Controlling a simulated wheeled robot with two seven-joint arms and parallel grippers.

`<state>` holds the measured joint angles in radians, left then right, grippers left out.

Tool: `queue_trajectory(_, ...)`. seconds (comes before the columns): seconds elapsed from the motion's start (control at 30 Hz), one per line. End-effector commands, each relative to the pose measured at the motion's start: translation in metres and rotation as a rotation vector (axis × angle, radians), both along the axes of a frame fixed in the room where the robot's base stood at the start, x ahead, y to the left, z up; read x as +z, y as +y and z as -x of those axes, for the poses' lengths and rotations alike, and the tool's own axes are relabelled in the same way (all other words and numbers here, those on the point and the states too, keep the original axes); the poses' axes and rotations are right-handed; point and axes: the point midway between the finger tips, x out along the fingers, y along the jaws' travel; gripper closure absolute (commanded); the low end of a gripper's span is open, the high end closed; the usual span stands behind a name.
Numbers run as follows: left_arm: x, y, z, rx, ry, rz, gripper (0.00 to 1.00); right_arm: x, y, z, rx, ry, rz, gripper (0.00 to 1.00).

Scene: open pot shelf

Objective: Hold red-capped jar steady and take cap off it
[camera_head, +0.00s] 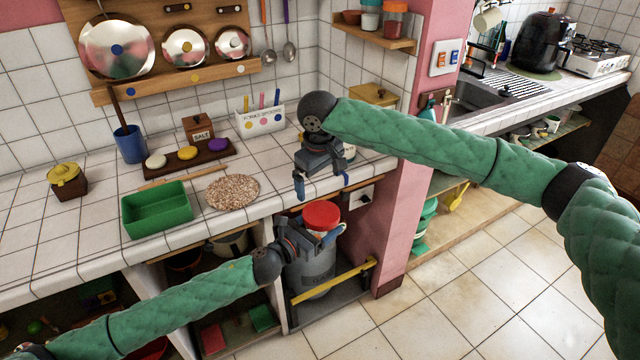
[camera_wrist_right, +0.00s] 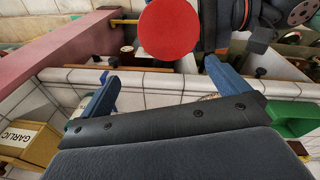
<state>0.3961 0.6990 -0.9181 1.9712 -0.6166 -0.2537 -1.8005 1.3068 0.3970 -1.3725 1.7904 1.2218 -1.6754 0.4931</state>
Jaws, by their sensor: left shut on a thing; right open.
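The red-capped jar shows in the head view in front of the counter's front edge, with its red cap (camera_head: 321,214) on top. Its body is mostly hidden by the cap and my left gripper. My left gripper (camera_head: 328,238) is shut on the jar below the cap. My right gripper (camera_head: 322,190) is open and empty, above the cap at the counter's edge, fingers pointing down. In the right wrist view the red cap (camera_wrist_right: 168,28) lies beyond the open fingers of my right gripper (camera_wrist_right: 161,72), apart from them.
A grey cylinder (camera_head: 312,275) stands below the jar, behind a yellow bar (camera_head: 335,279). The tiled counter (camera_head: 95,225) holds a green tray (camera_head: 156,208) and a round speckled mat (camera_head: 232,192). A pink pillar (camera_head: 403,215) stands close on the right.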

Motion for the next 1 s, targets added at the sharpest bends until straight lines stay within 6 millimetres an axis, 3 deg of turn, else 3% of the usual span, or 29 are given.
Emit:
queue_trajectory(0.2, 0.001, 0.0, 0.0, 0.0, -0.001, 0.001, 0.88, -0.001, -0.002, 0.021, -0.165, 0.138, -0.008, 0.0)
queue_trajectory(0.47, 0.0, 0.0, 0.0, 0.0, -0.001, 0.001, 0.88, -0.004, -0.003, 0.021, -0.25, 0.136, -0.008, 0.0)
queue_trajectory(1.0, 0.001, 0.0, 0.0, 0.0, -0.001, 0.001, 0.88, -0.069, -0.003, 0.02, -0.251, 0.135, -0.009, 0.0)
